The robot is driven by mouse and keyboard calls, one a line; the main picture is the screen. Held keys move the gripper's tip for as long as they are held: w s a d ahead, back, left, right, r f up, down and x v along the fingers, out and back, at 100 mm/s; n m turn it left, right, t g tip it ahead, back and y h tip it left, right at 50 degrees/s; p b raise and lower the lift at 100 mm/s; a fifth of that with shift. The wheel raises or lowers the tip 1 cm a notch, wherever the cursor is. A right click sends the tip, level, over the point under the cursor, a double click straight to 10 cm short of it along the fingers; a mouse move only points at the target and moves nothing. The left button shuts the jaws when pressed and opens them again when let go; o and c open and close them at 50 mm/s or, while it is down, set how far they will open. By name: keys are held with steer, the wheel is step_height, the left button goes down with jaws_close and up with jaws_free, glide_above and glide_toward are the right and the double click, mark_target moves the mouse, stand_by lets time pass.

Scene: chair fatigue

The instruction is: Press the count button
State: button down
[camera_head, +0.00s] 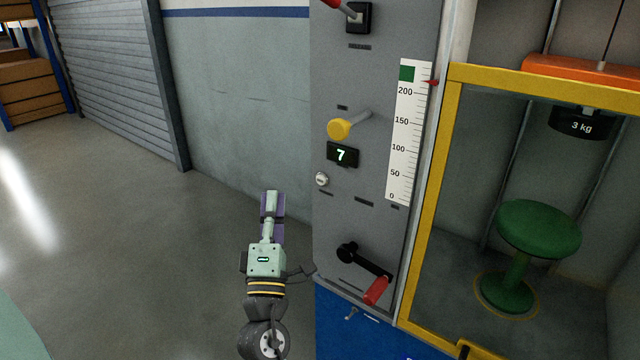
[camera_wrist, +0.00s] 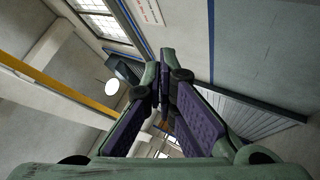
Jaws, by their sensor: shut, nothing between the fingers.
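A grey control panel (camera_head: 365,60) stands right of my gripper. A yellow round knob (camera_head: 340,129) on a grey stem sticks out of it, above a small display (camera_head: 342,154) reading 7. A small white round button (camera_head: 321,180) sits below the display near the panel's left edge. The small labels cannot be read, so I cannot tell which is the count button. My gripper (camera_head: 271,196) points upward, left of the panel and a little below the white button, apart from it in the picture. Its purple-padded fingers (camera_wrist: 162,88) are shut and empty in the wrist view.
A black crank with a red handle (camera_head: 376,290) juts from the lower panel, and a red-tipped lever (camera_head: 343,8) sits at the top. A vertical scale (camera_head: 402,150) runs along the right. A yellow-framed booth (camera_head: 427,190) holds a green stool (camera_head: 538,230). The floor at left is clear.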

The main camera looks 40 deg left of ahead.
mark_target(321, 180)
steer(key=shift+w+d+f+n+h, duration=0.15)
steer(key=shift+f+n+h, duration=0.1)
steer(key=shift+f, duration=0.25)
steer(key=shift+w+f+n+h, duration=0.15)
steer(key=shift+f+h, duration=0.1)
steer(key=shift+f, duration=0.25)
steer(key=w, duration=0.8)
steer(key=shift+w+p, duration=0.4)
steer(key=shift+p, duration=0.05)
steer(key=shift+w, duration=0.1)
stand_by(0.6)
steer(key=shift+w, duration=0.3)
steer(key=shift+w, duration=0.4)
stand_by(0.7)
steer(key=shift+s, duration=0.8)
